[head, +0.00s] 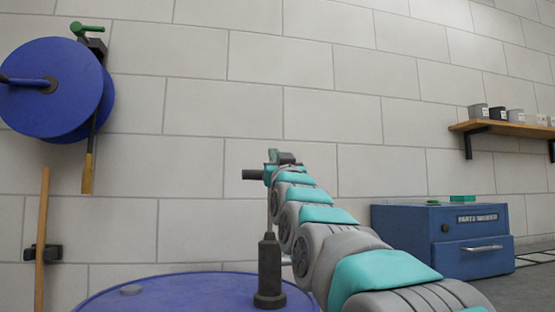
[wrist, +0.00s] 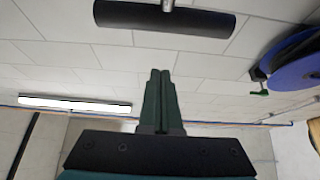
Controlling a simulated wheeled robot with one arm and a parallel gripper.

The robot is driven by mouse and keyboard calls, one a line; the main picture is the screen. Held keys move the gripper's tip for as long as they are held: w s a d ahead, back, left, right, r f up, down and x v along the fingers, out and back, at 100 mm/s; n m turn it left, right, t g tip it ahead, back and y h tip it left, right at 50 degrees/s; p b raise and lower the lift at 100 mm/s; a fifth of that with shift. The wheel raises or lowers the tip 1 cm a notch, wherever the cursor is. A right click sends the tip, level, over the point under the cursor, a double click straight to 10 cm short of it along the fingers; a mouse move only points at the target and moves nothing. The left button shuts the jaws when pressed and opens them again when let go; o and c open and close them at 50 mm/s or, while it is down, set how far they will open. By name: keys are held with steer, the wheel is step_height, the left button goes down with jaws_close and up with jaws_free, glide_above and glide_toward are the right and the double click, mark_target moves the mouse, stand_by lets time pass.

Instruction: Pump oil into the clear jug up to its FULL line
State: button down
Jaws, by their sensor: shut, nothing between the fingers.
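The pump stands on top of a blue drum (head: 165,293); its dark body (head: 268,275) and thin rod show low in the head view. The rod rises to a black bar handle (head: 252,174), partly hidden by my arm. The handle (wrist: 165,19) also crosses the top of the wrist view, joined to its rod. My gripper (wrist: 160,73) is shut and empty, with its fingertips apart from the handle in that picture. In the head view my gripper is mostly hidden at the far end of my arm, beside the handle. The clear jug and its FULL line are in neither view.
A blue hose reel (head: 52,90) hangs on the block wall at left, above a wooden pole (head: 42,230). A blue parts washer (head: 450,240) stands at right, below a wall shelf (head: 510,129) with several cans. The wall's middle is bare.

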mark_target(270, 208)
steer(key=shift+w+a+f, duration=0.2)
steer(key=shift+w+f, duration=0.45)
steer(key=shift+f, duration=0.05)
steer(key=shift+w+a+f, duration=0.15)
steer(key=shift+w+f, duration=0.45)
steer(key=shift+f, duration=0.1)
step_height(270, 208, down, 11)
steer(key=b, duration=0.5)
steer(key=shift+b, duration=0.35)
steer(key=shift+w, duration=0.1)
steer(key=shift+r, duration=0.15)
